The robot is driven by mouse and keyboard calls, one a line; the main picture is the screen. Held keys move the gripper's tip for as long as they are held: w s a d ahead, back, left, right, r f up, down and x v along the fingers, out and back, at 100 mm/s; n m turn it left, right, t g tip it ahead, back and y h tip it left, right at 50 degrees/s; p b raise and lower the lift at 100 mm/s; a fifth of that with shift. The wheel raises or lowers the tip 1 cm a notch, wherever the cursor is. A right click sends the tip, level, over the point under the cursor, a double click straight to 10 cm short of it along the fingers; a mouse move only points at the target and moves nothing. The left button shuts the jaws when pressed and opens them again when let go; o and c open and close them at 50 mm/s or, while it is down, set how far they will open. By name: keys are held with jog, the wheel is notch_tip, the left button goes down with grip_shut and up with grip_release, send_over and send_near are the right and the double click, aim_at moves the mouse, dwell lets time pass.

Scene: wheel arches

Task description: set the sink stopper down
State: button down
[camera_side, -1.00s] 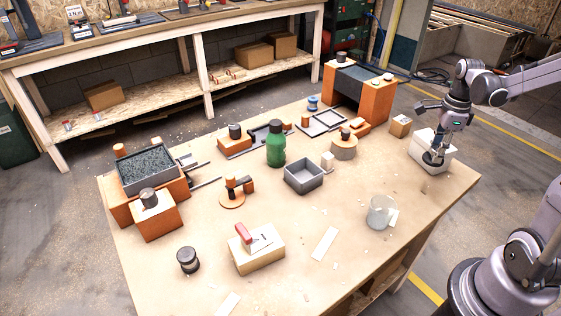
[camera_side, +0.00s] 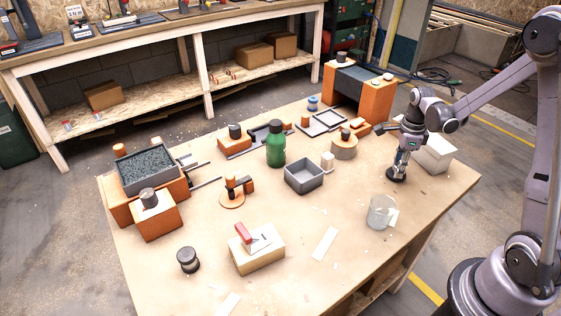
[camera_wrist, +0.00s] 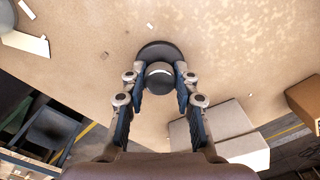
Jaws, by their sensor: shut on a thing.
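The sink stopper (camera_side: 397,175) is a dark round disc with a knob on top. In the side view it is low over the right part of the table, just left of the white box (camera_side: 434,156). My gripper (camera_side: 399,163) points down and is shut on its knob. In the wrist view the stopper (camera_wrist: 158,48) sits between the two fingertips of my gripper (camera_wrist: 161,76), with its disc showing beyond them. I cannot tell whether the disc touches the tabletop.
A clear mug (camera_side: 381,212) stands in front of the stopper. Bare tabletop lies between the stopper and the mug. A brown box (camera_wrist: 305,100) shows in the wrist view.

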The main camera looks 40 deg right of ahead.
jog(key=shift+f, duration=0.15)
jog(key=c, duration=1)
grip_release()
notch_tip(320, 180, up, 12)
jog(key=shift+s+a+r+n+t, duration=0.85)
jog(key=shift+s+a+n+t, duration=0.3)
jog(key=shift+a+n, duration=2.85)
jog(key=shift+s+a+r+n+t, duration=1.05)
jog(key=shift+a+n, duration=1.95)
jog(key=shift+n, duration=2)
jog(key=shift+s+a+r+n+t, duration=0.65)
jog(key=shift+s+a+n+t, duration=0.65)
jog(key=shift+a+n, duration=2.7)
jog(key=shift+w+d+n, duration=0.15)
jog(key=shift+d+n, duration=0.35)
